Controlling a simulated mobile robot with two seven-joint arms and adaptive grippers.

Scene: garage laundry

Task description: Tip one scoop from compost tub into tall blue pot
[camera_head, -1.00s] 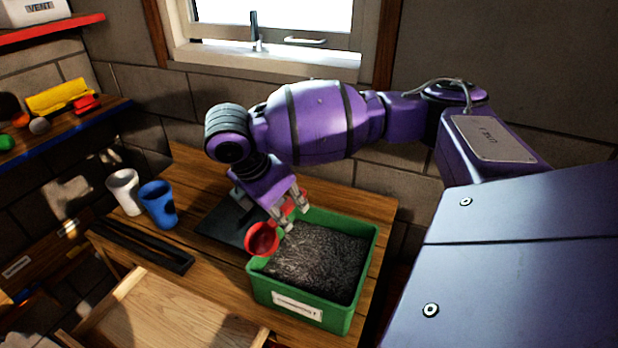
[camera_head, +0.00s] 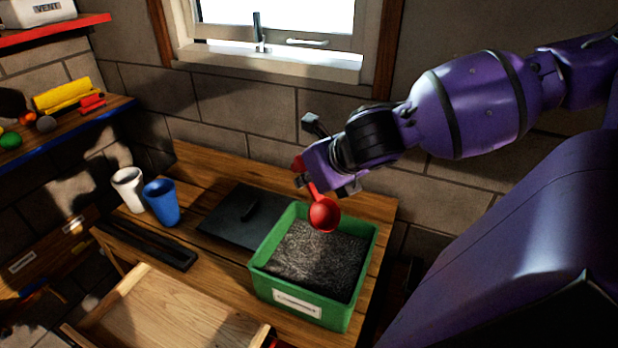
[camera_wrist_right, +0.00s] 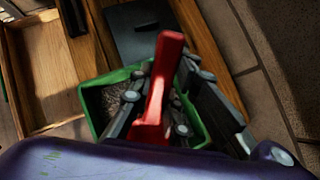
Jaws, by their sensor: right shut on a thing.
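The green compost tub (camera_head: 262,283) stands on the wooden bench, full of dark grey compost (camera_head: 318,262), with a white label on its front. My right gripper (camera_head: 328,186) is shut on the handle of a red scoop (camera_head: 324,214). The scoop's bowl hangs over the back part of the tub, and I cannot tell whether it holds compost. In the right wrist view the red handle (camera_wrist_right: 165,80) lies between the fingers, and the bowl is hidden. The tall blue pot (camera_head: 161,203) stands upright on the bench to the left. My left gripper is out of view.
A white pot (camera_head: 128,189) stands close behind and left of the blue pot. A dark flat mat (camera_head: 226,221) lies between blue pot and tub. A black tray (camera_head: 148,247) and a wooden tray (camera_head: 165,308) are in front. A window wall closes the back.

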